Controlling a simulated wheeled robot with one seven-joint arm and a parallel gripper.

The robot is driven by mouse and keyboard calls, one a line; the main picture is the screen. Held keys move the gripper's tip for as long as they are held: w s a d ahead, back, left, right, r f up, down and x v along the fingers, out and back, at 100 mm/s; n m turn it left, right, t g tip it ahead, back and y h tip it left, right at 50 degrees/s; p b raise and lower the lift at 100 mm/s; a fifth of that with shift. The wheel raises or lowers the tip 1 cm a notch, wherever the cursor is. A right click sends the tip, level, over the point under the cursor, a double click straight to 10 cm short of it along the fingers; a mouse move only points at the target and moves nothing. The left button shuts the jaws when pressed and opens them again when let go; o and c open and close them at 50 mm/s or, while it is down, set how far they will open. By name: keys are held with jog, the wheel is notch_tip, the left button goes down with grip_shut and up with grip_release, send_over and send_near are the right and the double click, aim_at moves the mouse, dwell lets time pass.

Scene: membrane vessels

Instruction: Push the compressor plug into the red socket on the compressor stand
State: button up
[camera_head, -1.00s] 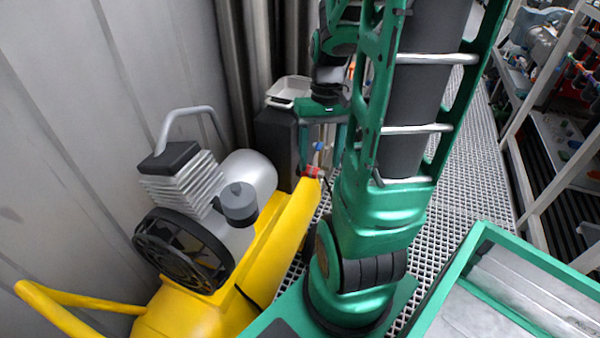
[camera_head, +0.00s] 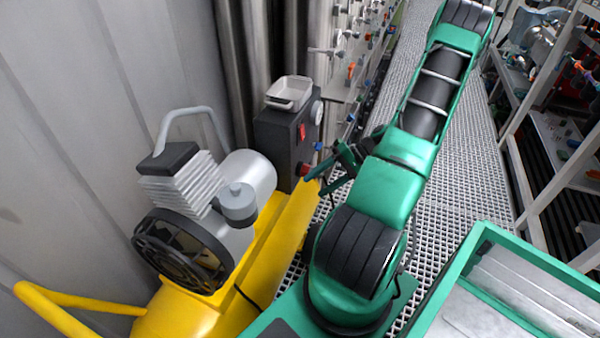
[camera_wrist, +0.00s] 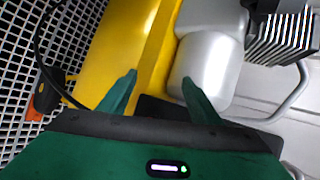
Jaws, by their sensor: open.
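The compressor stand (camera_head: 278,140) is a dark upright box behind the yellow compressor (camera_head: 265,250). A red socket (camera_head: 304,168) sits low on its right face, below a blue one (camera_head: 318,146). My gripper (camera_head: 325,184) is in front of the stand, low and just right of the red socket. In the wrist view my gripper (camera_wrist: 158,95) is open with nothing between its fingers, over the yellow body and silver tank (camera_wrist: 205,70). A black and orange piece (camera_wrist: 45,92), perhaps the plug, lies at the left beside a black cable (camera_wrist: 38,45), apart from the fingers.
A white tray (camera_head: 290,92) sits on top of the stand. A wall panel with knobs and valves (camera_head: 350,60) is behind it. Metal grating (camera_head: 455,175) covers the floor. Shelving (camera_head: 545,130) stands at the right.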

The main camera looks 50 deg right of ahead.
jog(key=d+f+m+t+h, duration=0.2)
jog(key=d+f+m+t, duration=0.2)
jog(key=d+t, duration=0.5)
jog(key=shift+f+m+t+h, duration=0.35)
jog(key=shift+m+t, duration=0.35)
jog(key=shift+t, duration=0.4)
jog(key=shift+x, duration=4.45)
jog(key=shift+s, duration=0.1)
jog(key=c, duration=1.4)
jog(key=shift+v, duration=2.95)
